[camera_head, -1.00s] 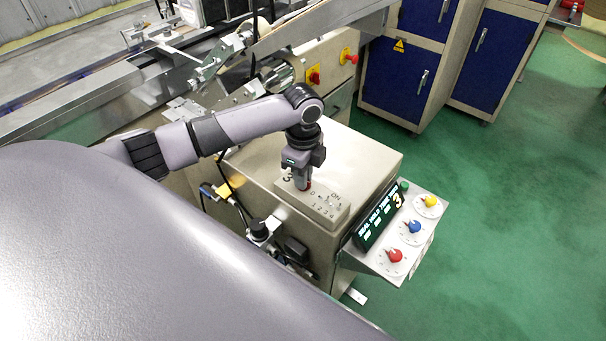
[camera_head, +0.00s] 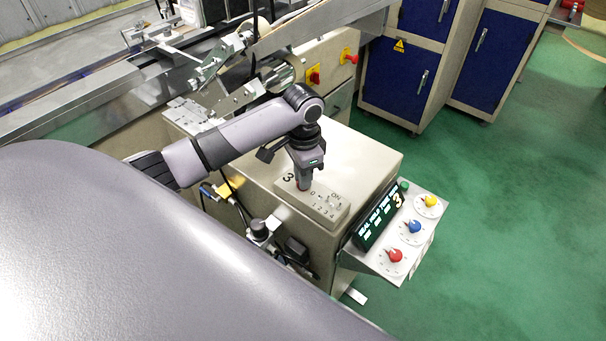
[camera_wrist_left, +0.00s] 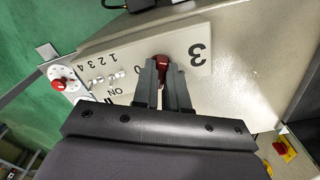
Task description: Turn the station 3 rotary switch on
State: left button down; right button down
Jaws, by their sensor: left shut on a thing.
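The station 3 panel (camera_head: 329,208) is a beige sloped plate on top of the cabinet, marked with a large 3 (camera_head: 289,177). Its red rotary switch (camera_wrist_left: 163,61) sits between the fingertips of my left gripper (camera_wrist_left: 162,76) in the left wrist view. My left gripper (camera_head: 303,184) points down over the panel in the head view and is shut on the switch knob. The fingers hide most of the knob and part of its dial marks. My right gripper is not in view.
Several small toggles (camera_wrist_left: 106,80) numbered 1 to 4 sit beside the switch. A console with yellow (camera_head: 430,201), blue (camera_head: 414,226) and red knobs (camera_head: 395,254) and a display (camera_head: 377,219) adjoins the cabinet. A conveyor runs behind; green floor lies right.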

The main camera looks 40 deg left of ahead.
pick_arm(q)
jog(key=n, duration=0.4)
jog(key=shift+n, duration=0.4)
jog(key=shift+w+r, duration=0.1)
dwell(0.3)
jog(key=c, duration=1.2)
grip_release()
jog(key=shift+o, duration=0.2)
notch_tip(320, 180, up, 7)
jog(key=shift+r, duration=0.1)
